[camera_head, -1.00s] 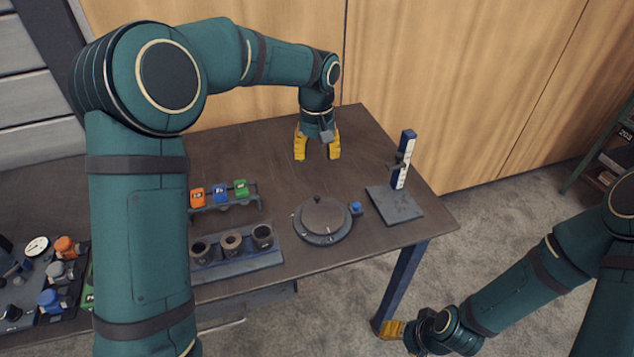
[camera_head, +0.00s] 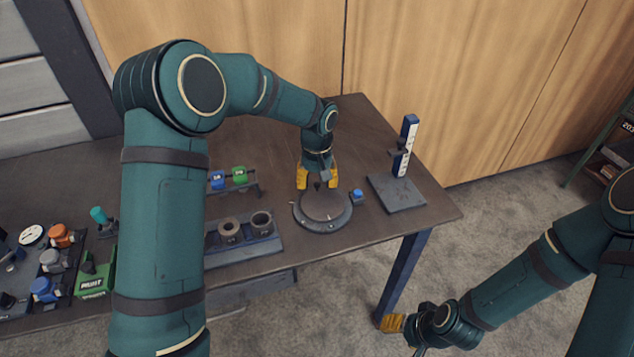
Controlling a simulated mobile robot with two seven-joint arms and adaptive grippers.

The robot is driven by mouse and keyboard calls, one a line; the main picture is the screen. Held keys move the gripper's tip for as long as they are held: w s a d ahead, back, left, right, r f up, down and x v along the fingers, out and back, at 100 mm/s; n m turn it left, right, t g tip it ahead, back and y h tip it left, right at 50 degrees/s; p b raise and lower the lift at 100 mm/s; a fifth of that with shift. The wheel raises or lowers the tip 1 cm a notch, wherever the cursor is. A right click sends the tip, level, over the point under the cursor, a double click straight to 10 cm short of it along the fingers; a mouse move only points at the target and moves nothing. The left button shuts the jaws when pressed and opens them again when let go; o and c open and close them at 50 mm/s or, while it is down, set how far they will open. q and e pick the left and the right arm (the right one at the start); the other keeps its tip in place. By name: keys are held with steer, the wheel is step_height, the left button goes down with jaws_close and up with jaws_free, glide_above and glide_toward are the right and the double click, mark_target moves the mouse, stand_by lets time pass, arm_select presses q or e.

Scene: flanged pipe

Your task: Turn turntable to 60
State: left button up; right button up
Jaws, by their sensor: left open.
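The turntable (camera_head: 322,213) is a dark round disc on a round base, near the right part of the table. A small dark knob (camera_head: 318,186) stands up on its far part. A blue block (camera_head: 357,195) sits beside it on the right. My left gripper (camera_head: 317,182) points down over the far side of the turntable, its yellow fingers apart on either side of the knob. I cannot tell whether the fingers touch it. The scale marks are too small to read. My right gripper (camera_head: 392,323) hangs low beside the table, and its finger gap is unclear.
A height gauge (camera_head: 405,160) with a white scale stands right of the turntable. A holder with dark rings (camera_head: 262,245) and a rack with blue and green pieces (camera_head: 238,178) stand to the left. Valves and gauges (camera_head: 45,262) fill the far left. The table's back is clear.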

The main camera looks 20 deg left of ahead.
mark_target(335, 192)
arm_select(q)
jaws_close()
steer(key=shift+w+d, duration=0.1)
stand_by(0.4)
steer(key=shift+w+d+m+p, duration=0.15)
steer(key=shift+d+m+p, duration=0.15)
steer(key=shift+m+p, duration=0.6)
steer(key=m, duration=0.2)
steer(key=d+m+p, duration=0.1)
steer(key=m, duration=0.1)
steer(key=shift+w+d+r, duration=0.1)
steer(key=shift+w+d, duration=0.1)
steer(key=m, duration=0.2)
steer(key=d+m+p, duration=0.1)
steer(key=m, duration=0.1)
steer(key=shift+d, duration=0.3)
steer(key=shift+s+d+m+p, duration=0.2)
steer(key=shift+d+m+p, duration=0.15)
steer(key=shift+m, duration=0.65)
steer(key=shift+d, duration=0.1)
